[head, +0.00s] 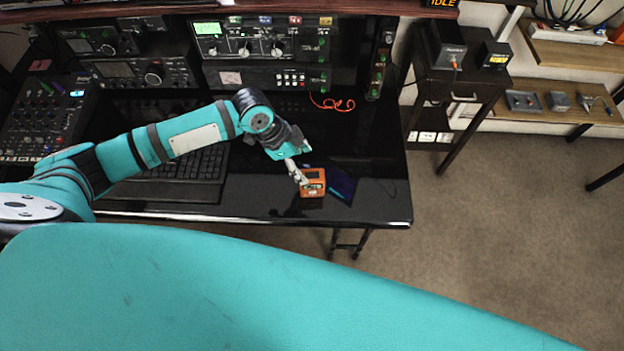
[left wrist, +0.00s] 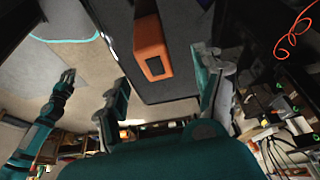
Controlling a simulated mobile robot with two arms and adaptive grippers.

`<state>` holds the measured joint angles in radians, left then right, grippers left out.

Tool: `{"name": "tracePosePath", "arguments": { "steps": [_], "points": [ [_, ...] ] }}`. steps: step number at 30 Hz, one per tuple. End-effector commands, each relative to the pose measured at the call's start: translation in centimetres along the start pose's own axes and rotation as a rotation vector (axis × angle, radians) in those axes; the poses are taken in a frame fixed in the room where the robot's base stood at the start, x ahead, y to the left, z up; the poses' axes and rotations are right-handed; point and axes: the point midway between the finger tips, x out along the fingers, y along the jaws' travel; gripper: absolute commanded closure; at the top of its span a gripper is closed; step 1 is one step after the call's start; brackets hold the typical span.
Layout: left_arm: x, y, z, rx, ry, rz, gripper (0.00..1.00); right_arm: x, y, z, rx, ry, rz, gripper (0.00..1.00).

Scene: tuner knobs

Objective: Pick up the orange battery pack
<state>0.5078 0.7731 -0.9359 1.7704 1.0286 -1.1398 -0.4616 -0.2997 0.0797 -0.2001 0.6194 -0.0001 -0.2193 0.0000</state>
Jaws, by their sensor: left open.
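The orange battery pack (head: 313,185) sits on the black desk (head: 370,205) near its front edge, with a dark panel on top. My left gripper (head: 303,165) reaches it from the left, with one fingertip close to its left side. In the left wrist view the battery pack (left wrist: 150,38) lies ahead of the open fingers (left wrist: 160,72), which are apart with nothing between their tips. I cannot tell whether a finger touches it. The left wrist view also shows my right gripper (left wrist: 68,78), small and at the far left, away from the pack.
A dark blue flat item (head: 342,184) lies just right of the pack. A black keyboard (head: 190,175) lies under my left arm. Radio gear (head: 245,45) and an orange coiled cord (head: 332,103) are at the back.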

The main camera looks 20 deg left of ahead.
Motion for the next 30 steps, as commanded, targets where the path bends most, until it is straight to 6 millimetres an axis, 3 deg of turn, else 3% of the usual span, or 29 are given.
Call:
{"name": "tracePosePath", "arguments": {
  "steps": [10, 18, 26, 30],
  "points": [
    [2.9, 0.4, -0.2, -0.001, 0.000, 0.003, 0.31, -1.2, 0.0, -0.1, 0.000, 0.000, 0.000, 1.00],
    [6.6, 0.8, -0.2, -0.001, 0.000, 0.000, 0.31, -2.2, 0.0, -0.2, 0.001, 0.000, 0.000, 1.00],
    [7.1, 0.8, -0.1, 0.001, 0.000, 0.000, 0.31, -2.2, 0.0, -0.2, 0.001, 0.000, 0.000, 1.00],
    [7.1, 0.8, -0.1, 0.000, 0.000, 0.000, 0.46, -2.2, 0.0, -0.2, 0.001, 0.000, 0.000, 1.00]
  ]
}}
